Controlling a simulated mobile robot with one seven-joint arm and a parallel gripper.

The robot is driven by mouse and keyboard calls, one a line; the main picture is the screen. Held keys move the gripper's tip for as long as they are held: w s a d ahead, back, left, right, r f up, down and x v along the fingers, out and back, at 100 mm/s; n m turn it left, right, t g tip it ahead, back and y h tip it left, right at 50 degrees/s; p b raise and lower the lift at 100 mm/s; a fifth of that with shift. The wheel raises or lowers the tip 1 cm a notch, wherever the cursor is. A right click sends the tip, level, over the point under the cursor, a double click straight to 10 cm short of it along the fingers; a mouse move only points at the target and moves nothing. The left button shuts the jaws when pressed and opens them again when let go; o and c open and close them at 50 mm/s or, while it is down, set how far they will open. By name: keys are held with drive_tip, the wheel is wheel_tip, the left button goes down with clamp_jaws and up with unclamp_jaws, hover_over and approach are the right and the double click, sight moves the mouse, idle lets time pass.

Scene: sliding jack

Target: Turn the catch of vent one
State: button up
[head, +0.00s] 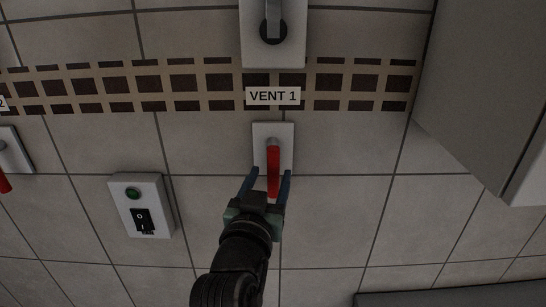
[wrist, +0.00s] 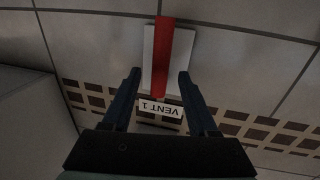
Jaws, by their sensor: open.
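The catch of vent one is a red lever (head: 273,170) on a white plate (head: 287,135) on the tiled wall, below the "VENT 1" label (head: 273,96). The lever hangs straight down from its pivot. My gripper (head: 270,180) is open, with one blue finger on each side of the lever's lower part in the head view. In the wrist view the red lever (wrist: 161,55) runs lengthwise ahead of the gap between my fingertips (wrist: 160,75), with its near end close to that gap. Whether either finger touches it I cannot tell.
A grey handle on a white plate (head: 289,55) is above the label. A switch box (head: 142,205) with a green button is at the lower left. Another red-handled plate (head: 13,150) is at the left edge. A grey cabinet (head: 480,90) juts out at the right.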

sight(272, 170)
drive_tip(key=shift+w+d+p, duration=0.25)
drive_tip(key=shift+w+p, duration=0.05)
drive_tip(key=shift+w, duration=0.75)
drive_tip(key=shift+w+d+p, duration=0.2)
drive_tip(key=shift+w+p, duration=0.1)
drive_tip(key=shift+w, duration=0.7)
clamp_jaws()
